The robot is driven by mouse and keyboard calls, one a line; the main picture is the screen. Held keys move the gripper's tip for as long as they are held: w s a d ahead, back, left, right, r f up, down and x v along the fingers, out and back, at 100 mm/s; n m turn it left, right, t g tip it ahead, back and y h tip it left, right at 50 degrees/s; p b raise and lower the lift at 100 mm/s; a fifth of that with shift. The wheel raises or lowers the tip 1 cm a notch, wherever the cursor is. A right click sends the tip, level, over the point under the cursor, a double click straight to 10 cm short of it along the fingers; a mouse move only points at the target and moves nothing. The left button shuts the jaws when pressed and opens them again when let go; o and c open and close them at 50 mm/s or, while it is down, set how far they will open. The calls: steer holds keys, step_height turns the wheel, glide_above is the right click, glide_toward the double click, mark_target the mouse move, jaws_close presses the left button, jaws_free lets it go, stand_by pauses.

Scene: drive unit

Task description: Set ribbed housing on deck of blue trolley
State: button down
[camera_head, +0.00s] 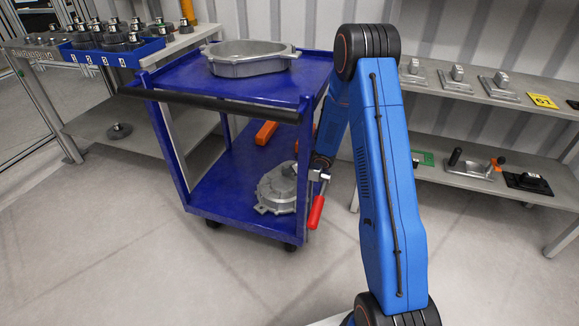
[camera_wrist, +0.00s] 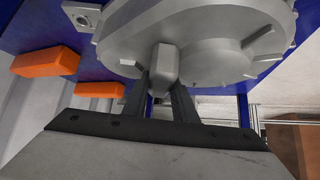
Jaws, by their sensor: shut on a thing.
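The blue trolley (camera_head: 225,175) has a top deck (camera_head: 190,78) and a lower deck. The grey ribbed housing (camera_head: 278,190) is at the right front part of the lower deck; whether it rests there or hangs just above I cannot tell. My gripper (camera_head: 315,176) reaches in from the right below the top deck, partly hidden by my arm. In the wrist view the fingers (camera_wrist: 162,88) are shut on a small block-shaped boss of the round, ribbed housing (camera_wrist: 205,40).
A large grey ring-shaped casting (camera_head: 250,62) sits on the top deck. An orange block (camera_head: 265,132) lies farther back on the lower deck. A red-handled clamp (camera_head: 316,212) is beside the housing. Shelves with parts stand left and right. The floor in front is clear.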

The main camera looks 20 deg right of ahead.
steer(key=shift+w+f, duration=0.1)
steer(key=shift+f, duration=0.15)
steer(key=shift+f, duration=0.1)
steer(key=c, duration=1.4)
jaws_free()
steer(key=shift+f, duration=0.1)
steer(key=shift+c, duration=0.2)
